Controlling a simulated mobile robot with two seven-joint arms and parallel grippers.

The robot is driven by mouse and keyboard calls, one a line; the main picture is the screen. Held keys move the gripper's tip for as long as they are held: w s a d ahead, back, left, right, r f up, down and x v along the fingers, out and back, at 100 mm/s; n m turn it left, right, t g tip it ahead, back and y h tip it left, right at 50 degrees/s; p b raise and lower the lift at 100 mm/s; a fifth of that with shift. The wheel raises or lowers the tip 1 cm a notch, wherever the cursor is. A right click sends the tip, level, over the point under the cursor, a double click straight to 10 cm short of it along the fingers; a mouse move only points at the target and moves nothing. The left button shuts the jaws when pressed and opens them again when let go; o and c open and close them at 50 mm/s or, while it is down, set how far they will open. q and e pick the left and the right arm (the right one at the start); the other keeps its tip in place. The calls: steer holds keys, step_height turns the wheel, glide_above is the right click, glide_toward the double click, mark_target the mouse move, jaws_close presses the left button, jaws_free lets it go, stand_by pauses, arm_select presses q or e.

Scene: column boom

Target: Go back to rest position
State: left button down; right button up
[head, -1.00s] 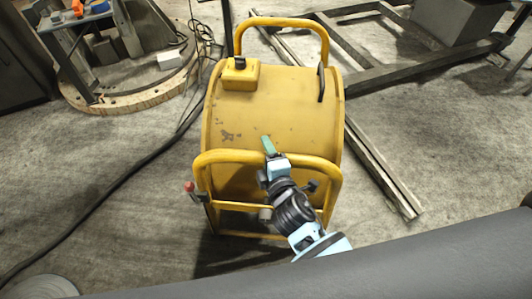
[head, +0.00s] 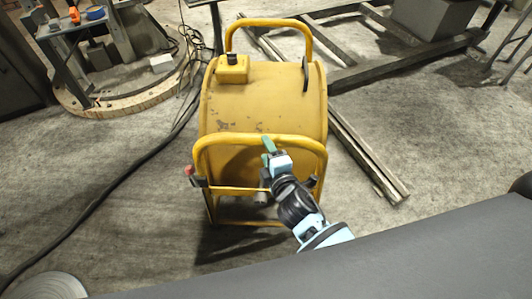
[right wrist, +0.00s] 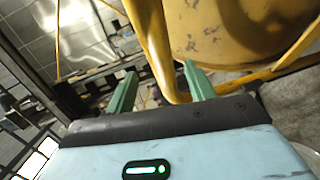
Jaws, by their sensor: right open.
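My right gripper (head: 267,150) is in front of the near handle bar of the yellow drum-shaped machine (head: 262,105) in the head view. In the right wrist view its two green fingers (right wrist: 160,85) stand well apart, with the gripper open. A yellow bar (right wrist: 150,40) of the machine's frame shows beyond and between the fingers; I cannot tell whether they touch it. No held object shows. My left gripper is in neither view.
A black cable (head: 115,180) runs along the concrete floor at left. A work stand on a round wooden base (head: 125,95) is at back left. Metal beams (head: 365,150) lie at right.

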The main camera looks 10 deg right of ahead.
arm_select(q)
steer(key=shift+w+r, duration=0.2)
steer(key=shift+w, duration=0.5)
arm_select(e)
steer(key=shift+w, duration=0.15)
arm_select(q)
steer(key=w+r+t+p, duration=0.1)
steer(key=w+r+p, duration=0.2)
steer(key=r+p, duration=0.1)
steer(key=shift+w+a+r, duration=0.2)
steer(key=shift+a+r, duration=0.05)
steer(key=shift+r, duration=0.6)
arm_select(e)
steer(key=s+d+f+m+g, duration=0.2)
steer(key=s+m, duration=0.3)
steer(key=s, duration=0.6)
steer(key=s+d+f+m+g, duration=0.2)
steer(key=s+d+f+m, duration=0.2)
steer(key=s, duration=0.8)
steer(key=s+d+f+m+g, duration=0.3)
steer(key=s+m, duration=0.4)
steer(key=s, duration=0.5)
steer(key=shift+d+f+m, duration=0.25)
steer(key=shift+f+m, duration=0.05)
steer(key=shift+f, duration=0.1)
steer(key=shift+s, duration=0.1)
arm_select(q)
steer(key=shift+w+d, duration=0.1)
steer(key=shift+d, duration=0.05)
